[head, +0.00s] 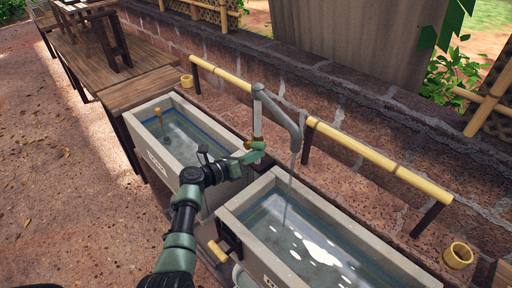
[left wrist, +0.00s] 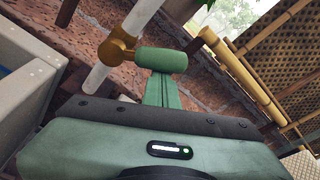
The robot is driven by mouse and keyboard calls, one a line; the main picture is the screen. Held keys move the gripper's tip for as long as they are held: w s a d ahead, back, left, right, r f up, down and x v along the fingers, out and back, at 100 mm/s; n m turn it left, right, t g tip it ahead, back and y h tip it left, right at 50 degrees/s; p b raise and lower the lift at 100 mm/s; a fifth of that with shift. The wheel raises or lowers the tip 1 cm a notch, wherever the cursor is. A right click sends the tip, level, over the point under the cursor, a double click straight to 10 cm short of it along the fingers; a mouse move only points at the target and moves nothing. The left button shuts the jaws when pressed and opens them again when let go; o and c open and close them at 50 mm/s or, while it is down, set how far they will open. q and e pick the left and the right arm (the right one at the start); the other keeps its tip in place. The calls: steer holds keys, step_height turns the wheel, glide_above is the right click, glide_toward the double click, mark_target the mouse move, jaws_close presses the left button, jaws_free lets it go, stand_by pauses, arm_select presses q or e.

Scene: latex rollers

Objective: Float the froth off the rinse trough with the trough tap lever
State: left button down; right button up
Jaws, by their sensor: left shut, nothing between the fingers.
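The rinse trough (head: 228,221) is the nearer stone trough, with white froth patches (head: 320,252) on its water. A grey tap (head: 279,112) stands behind, and a thin stream falls from its spout into this trough. The tap lever, a brass piece with a green cylindrical grip (head: 257,146), sits low on the pale tap pipe; the grip also shows in the left wrist view (left wrist: 162,61). My left gripper (head: 251,157) is shut and empty, its tips right at the grip. I cannot tell whether they touch. My right gripper is not in view.
A second stone trough (head: 150,160) with water stands to the left, beside a wooden table (head: 142,88). A bamboo rail (head: 350,144) runs behind both troughs, before a brick wall. A bamboo cup (head: 458,255) stands at the right. Open ground lies at the left.

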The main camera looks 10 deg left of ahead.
arm_select(q)
steer(key=r+n+p, duration=0.1)
steer(key=n+p, duration=0.1)
steer(key=p, duration=0.1)
steer(key=a+r+n+h+p, duration=0.1)
steer(key=shift+w+r+n, duration=0.35)
steer(key=shift+n, duration=0.05)
steer(key=shift+w+a+r+p, duration=0.1)
steer(key=shift+p, duration=0.35)
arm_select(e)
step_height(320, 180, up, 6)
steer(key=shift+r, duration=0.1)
arm_select(q)
steer(key=shift+d+f, duration=0.25)
steer(key=shift+d, duration=0.05)
glide_toward(255, 146)
steer(key=s+d+f, duration=0.2)
steer(key=shift+d, duration=0.2)
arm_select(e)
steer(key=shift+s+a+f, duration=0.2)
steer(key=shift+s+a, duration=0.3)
